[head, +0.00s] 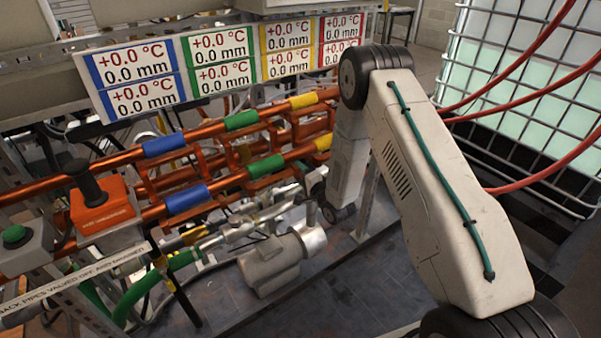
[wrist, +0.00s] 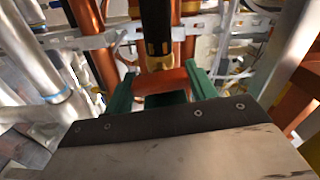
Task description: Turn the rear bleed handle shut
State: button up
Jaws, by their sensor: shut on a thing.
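In the wrist view my gripper (wrist: 160,74) has its two green fingers on either side of an orange-red handle (wrist: 164,82), shut on it. The handle lies crosswise between the fingers, just below a black-sleeved pipe with a brass fitting (wrist: 158,48). I take it to be the bleed handle; the picture does not show for certain that it is the rear one, nor its exact turn angle. In the head view my arm reaches down behind the copper pipes, and my gripper and the handle are hidden there.
Copper pipes with blue, green and yellow bands (head: 240,121) run close to my arm. A grey motor-like unit (head: 270,265) sits below. A caged tank (head: 520,80) and red hoses (head: 530,95) are at right. In the wrist view a silver pipe (wrist: 35,55) stands at left.

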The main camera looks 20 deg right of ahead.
jog(key=shift+d+m, duration=0.2)
jog(key=shift+m, duration=0.4)
jog(key=o, duration=0.7)
jog(key=shift+d, duration=0.1)
jog(key=v, duration=0.7)
jog(key=shift+s, duration=0.35)
